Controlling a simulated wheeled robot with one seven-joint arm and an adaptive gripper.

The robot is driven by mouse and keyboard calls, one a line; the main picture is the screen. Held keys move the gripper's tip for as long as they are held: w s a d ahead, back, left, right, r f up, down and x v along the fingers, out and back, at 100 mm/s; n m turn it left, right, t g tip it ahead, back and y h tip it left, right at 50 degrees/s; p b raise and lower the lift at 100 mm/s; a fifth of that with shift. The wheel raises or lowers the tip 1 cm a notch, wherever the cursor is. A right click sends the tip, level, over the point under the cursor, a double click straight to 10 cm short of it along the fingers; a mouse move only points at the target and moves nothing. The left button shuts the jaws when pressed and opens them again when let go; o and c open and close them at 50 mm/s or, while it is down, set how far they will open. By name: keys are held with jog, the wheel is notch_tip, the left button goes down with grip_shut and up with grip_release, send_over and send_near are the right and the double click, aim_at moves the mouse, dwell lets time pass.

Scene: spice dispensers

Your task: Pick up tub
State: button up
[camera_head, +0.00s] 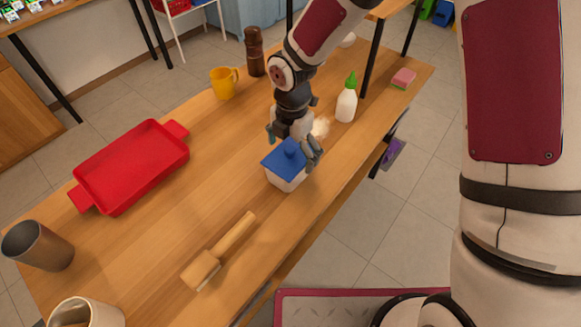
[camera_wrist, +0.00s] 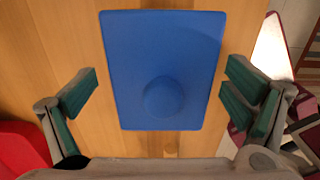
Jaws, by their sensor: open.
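The tub (camera_head: 286,179) is a small white container with a blue lid and a round knob on top. It stands upright on the wooden table. In the wrist view its blue lid (camera_wrist: 163,60) fills the middle, with the knob toward the bottom. My gripper (camera_head: 294,146) is just above and around the tub's lid in the head view. In the wrist view my open gripper (camera_wrist: 158,98) has one finger on each side of the lid, with wood showing between the left finger and the lid. The right fingers are close to the lid's edge; I cannot tell if they touch.
Bare wood lies left of the tub.

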jog(key=shift+s+a+f, duration=0.1)
jog(key=shift+s+f, duration=0.1)
jog(key=shift+f, duration=1.15)
jog(key=shift+s+a+f, duration=0.1)
jog(key=shift+s+f, duration=0.05)
jog(key=shift+f, duration=1.2)
jog(key=shift+c, duration=0.6)
jog(key=c, duration=1.8)
